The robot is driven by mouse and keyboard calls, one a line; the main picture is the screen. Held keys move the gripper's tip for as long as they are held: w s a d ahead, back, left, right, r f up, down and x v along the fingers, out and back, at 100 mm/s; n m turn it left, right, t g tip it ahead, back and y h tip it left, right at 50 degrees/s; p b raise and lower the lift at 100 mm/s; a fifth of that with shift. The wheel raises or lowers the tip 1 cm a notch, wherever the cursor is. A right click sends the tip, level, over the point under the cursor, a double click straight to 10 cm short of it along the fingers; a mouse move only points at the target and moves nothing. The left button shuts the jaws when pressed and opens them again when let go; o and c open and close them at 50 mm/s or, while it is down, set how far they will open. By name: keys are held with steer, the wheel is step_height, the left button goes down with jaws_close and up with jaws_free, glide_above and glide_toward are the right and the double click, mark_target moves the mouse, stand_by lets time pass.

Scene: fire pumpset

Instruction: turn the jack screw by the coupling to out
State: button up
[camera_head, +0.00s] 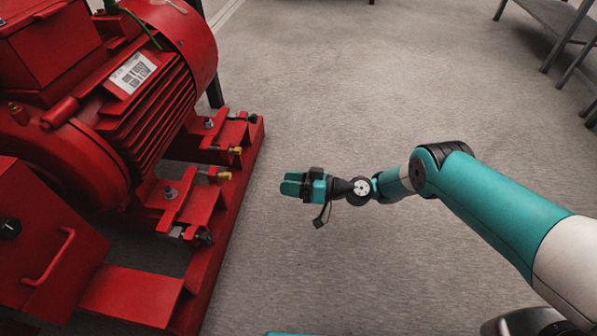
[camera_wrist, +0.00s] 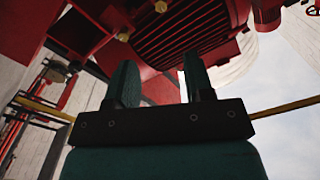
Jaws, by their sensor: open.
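Two small brass-coloured screw heads stick out from the brackets along the motor base in the head view. The lower one (camera_head: 224,175) is nearer the red box with a handle, which looks like the coupling guard (camera_head: 45,255). The upper one (camera_head: 236,150) is farther along the base. Two brass heads also show at the top of the wrist view, one at left (camera_wrist: 124,33) and one at the top edge (camera_wrist: 160,6). My gripper (camera_head: 290,185) is to the right of both screws, apart from them. Its teal fingers (camera_wrist: 160,75) are open and empty.
The red motor (camera_head: 150,95) stands on a red base rail (camera_head: 228,215) with bolts and brackets close to the screws. Grey floor (camera_head: 340,100) right of the rail is clear. A grey bench (camera_head: 555,20) stands at the far upper right.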

steer(key=shift+s+d+p, duration=0.15)
steer(key=shift+d+p, duration=0.95)
steer(key=shift+p, duration=0.4)
